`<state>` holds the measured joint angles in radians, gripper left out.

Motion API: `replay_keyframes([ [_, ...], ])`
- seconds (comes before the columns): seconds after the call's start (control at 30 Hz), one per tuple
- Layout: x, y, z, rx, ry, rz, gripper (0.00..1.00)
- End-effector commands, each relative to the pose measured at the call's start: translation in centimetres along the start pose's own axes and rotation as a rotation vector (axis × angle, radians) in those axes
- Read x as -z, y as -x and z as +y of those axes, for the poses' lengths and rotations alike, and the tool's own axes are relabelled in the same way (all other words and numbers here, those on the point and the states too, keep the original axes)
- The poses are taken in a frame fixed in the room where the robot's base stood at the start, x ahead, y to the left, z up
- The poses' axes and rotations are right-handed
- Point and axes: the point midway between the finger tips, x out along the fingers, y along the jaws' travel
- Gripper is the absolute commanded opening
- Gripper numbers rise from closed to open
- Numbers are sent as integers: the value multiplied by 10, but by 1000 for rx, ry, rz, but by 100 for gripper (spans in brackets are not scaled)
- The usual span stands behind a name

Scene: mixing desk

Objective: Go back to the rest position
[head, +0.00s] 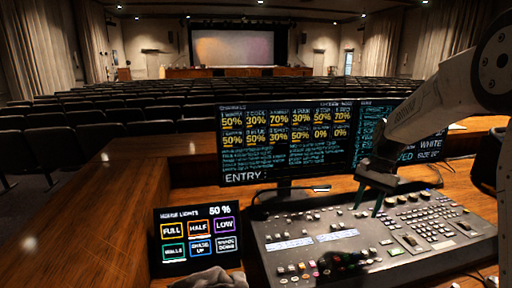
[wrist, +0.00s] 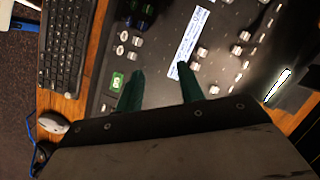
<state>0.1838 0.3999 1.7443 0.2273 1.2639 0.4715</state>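My gripper (head: 367,201) hangs over the back part of the mixing console (head: 355,245) in the head view, its green fingers pointing down. In the wrist view the two green fingers of my gripper (wrist: 160,85) stand apart with nothing between them, so it is open and empty. The console also shows behind the fingers in the wrist view (wrist: 150,60), with buttons and a white label strip. I cannot tell exactly how high the fingertips are above the panel.
A wide monitor (head: 290,140) stands behind the console, close to my arm. A small touch screen (head: 196,236) stands left of the console. A keyboard (wrist: 65,45) and a white mouse (wrist: 53,122) lie beside the console in the wrist view. Wooden desk (head: 110,215) is bare at the left.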

Motion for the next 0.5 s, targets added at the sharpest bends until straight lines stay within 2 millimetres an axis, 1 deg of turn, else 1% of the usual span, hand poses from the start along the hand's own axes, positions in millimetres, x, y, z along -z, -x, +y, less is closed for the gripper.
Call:
replay_keyframes([
  [0.03,-21,6,10,-12,52,14,38],
  [0.1,-46,12,23,-29,125,29,38],
  [0.3,-115,21,62,-76,315,75,38],
  [0.5,-177,20,104,-117,475,127,38],
])
